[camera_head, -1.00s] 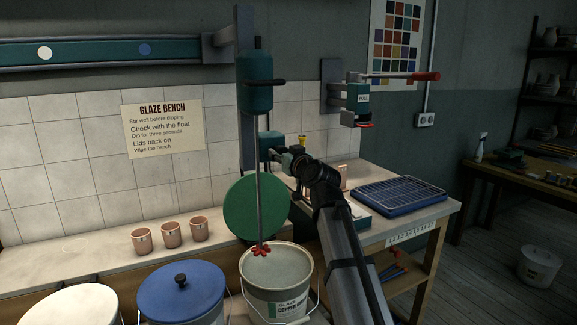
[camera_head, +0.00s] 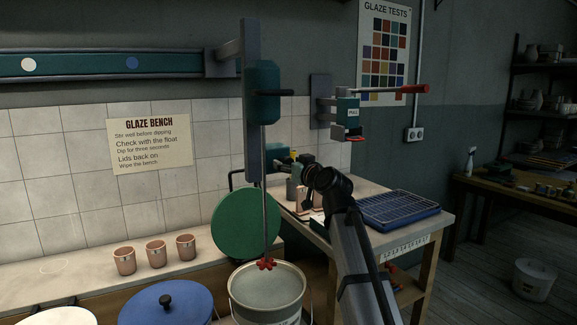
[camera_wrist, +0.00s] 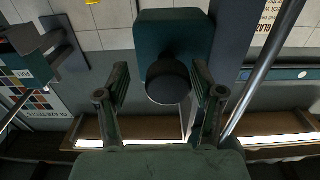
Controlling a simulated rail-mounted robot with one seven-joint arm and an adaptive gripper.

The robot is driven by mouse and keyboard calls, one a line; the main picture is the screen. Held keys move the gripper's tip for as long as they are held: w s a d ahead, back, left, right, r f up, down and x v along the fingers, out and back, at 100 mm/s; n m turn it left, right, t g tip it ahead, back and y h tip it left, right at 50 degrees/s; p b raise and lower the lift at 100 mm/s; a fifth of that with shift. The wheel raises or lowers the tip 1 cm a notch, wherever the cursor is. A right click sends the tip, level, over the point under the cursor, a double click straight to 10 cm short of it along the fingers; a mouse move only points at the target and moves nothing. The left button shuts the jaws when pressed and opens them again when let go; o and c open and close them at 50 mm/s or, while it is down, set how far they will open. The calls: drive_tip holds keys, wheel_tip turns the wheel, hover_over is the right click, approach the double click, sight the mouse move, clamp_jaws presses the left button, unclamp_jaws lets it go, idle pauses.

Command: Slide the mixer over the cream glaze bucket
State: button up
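The mixer (camera_head: 262,92) is a teal motor on a grey post, with a dark handle (camera_head: 290,93), a long thin shaft and a red paddle (camera_head: 266,264). The paddle hangs at the open copper-glaze bucket (camera_head: 267,287). The pale lid (camera_head: 50,318) at the bottom left, likely the cream bucket's, is mostly cut off. My gripper (camera_wrist: 160,75) is open; in the wrist view its fingers flank the round dark handle end (camera_wrist: 168,82) with gaps on both sides.
The wall rail (camera_head: 80,64) has a cream dot on the left and a blue dot nearer the mixer. A blue-lidded bucket (camera_head: 168,303) stands between the pale lid and the open bucket. A green disc (camera_head: 245,228) leans behind. Several clay cups (camera_head: 156,252) stand at the wall.

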drive_tip(key=shift+s, duration=0.15)
drive_tip(key=shift+s, duration=0.25)
drive_tip(key=v, duration=1.1)
drive_tip(key=shift+d, duration=0.25)
drive_tip(key=shift+s, duration=0.15)
